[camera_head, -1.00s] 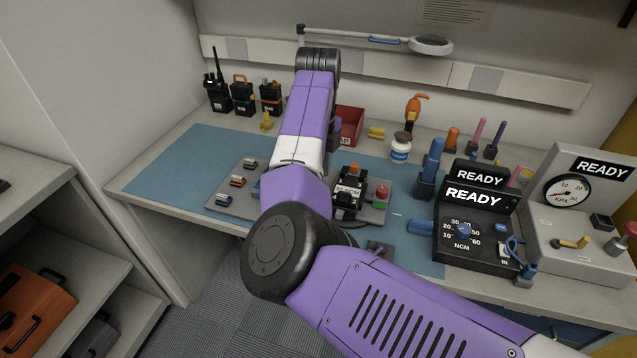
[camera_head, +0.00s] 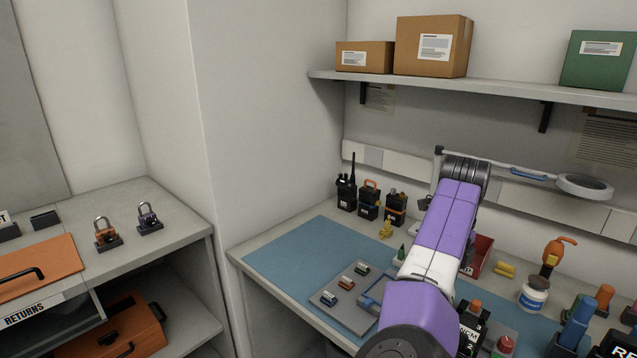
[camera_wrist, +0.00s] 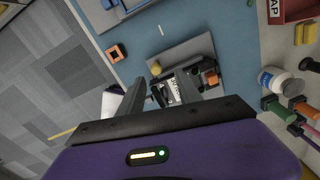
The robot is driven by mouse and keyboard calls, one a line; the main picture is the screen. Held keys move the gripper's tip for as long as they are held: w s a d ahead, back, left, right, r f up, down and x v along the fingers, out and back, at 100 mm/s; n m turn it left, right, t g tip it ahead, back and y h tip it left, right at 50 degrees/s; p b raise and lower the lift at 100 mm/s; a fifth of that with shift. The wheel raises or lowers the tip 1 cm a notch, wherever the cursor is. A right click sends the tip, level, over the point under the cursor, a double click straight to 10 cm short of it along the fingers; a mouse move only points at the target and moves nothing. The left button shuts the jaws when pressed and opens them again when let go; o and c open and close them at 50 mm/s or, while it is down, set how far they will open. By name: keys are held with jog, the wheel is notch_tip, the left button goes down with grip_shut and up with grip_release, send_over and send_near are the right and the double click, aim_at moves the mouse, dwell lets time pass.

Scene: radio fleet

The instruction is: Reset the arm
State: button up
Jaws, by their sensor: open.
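My purple arm (camera_head: 440,225) reaches up over the workbench in the head view. Its end is hidden there. In the wrist view my gripper (camera_wrist: 160,80) is open, with its two dark fingers apart and nothing held between them. Beyond the fingers is a dark device (camera_wrist: 174,92) with a white label, on a grey plate (camera_wrist: 196,48). I cannot tell how far the fingertips are from it.
Radios (camera_head: 347,194) stand at the back of the blue mat (camera_head: 305,255). A red bin (camera_head: 482,255), a white jar (camera_head: 534,294) and a magnifier lamp (camera_head: 584,186) are right of the arm. A shelf (camera_head: 480,84) with boxes hangs above. A returns cabinet (camera_head: 165,220) stands left.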

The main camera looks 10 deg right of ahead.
jog(key=w+d+r+n+t+h, duration=0.35)
jog(key=d+n+t, duration=0.2)
jog(key=d, duration=0.25)
jog(key=w+d+r+n+t+h, duration=0.2)
jog(key=w+d+n+t+h, duration=0.15)
jog(key=d+n, duration=0.35)
jog(key=s+a+f+n+t+y, duration=0.25)
jog(key=s+a+n, duration=0.35)
jog(key=s, duration=0.3)
jog(key=s+a+f+n+t+y, duration=0.15)
jog(key=s+a+n+t, duration=0.35)
jog(key=s, duration=0.5)
jog(key=s+a+f+n+t+y, duration=0.2)
jog(key=s+a+n+t, duration=0.1)
jog(key=s+a+n, duration=0.45)
jog(key=s+a+f+g, duration=0.1)
jog(key=s+a+f, duration=0.1)
jog(key=s, duration=0.7)
jog(key=s+a+f+g, duration=0.2)
jog(key=s, duration=0.7)
jog(key=s+a+f+m+g+y, duration=0.1)
jog(key=s+a+g, duration=0.1)
jog(key=s, duration=0.7)
jog(key=shift+a+f, duration=0.3)
jog(key=shift+f, duration=0.1)
